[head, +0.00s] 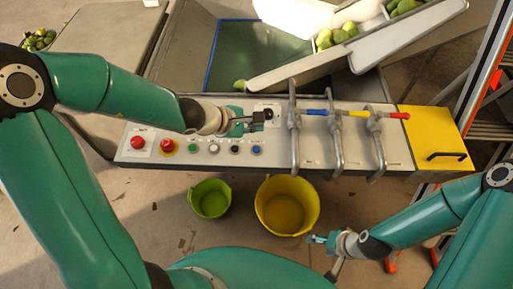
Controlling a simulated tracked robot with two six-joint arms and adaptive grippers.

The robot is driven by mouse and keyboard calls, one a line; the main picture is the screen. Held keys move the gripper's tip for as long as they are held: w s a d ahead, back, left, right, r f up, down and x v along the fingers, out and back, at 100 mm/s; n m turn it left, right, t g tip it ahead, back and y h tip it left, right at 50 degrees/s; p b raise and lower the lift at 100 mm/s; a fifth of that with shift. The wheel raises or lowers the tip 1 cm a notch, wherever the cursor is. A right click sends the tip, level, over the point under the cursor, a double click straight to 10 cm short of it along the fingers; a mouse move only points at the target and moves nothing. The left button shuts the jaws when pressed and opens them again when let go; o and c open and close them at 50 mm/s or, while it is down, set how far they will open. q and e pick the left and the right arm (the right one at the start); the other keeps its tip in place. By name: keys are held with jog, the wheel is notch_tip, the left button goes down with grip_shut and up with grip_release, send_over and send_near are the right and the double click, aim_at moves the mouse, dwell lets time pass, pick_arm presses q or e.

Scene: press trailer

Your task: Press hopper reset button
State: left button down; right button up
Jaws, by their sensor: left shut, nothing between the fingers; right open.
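A control panel (225,160) runs across the middle, with a row of buttons on its left half. A green button (192,148), a white button (214,148), a black button (235,150) and a blue button (256,150) follow. I cannot read which is the hopper reset button. My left gripper (266,115) is shut and empty, over the panel beside a small black knob. My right gripper (312,239) is open, below the yellow bucket.
Metal handles (293,125) with coloured levers rise from the panel's right half. A hopper (262,60) and a chute (310,70) with green fruit lie behind. A green bucket (210,186) and a yellow bucket (263,207) stand in front. A ladder is at right.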

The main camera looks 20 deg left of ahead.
aim_at(255, 150)
pick_arm(q)
notch_tip(255, 150, down, 8)
jog(key=b, duration=0.6)
jog(key=shift+r, duration=0.25)
jog(key=shift+f+b, duration=0.55)
jog(key=shift+b, duration=0.3)
jog(key=shift+f, duration=0.1)
jog(key=shift+f+b, duration=0.25)
jog(key=shift+b, duration=0.3)
jog(key=shift+s+f+b, duration=0.1)
jog(key=shift+f+b, duration=0.25)
jog(key=shift+b, duration=0.15)
dwell(0.6)
jog(key=shift+r, duration=0.15)
jog(key=shift+r+p, duration=0.65)
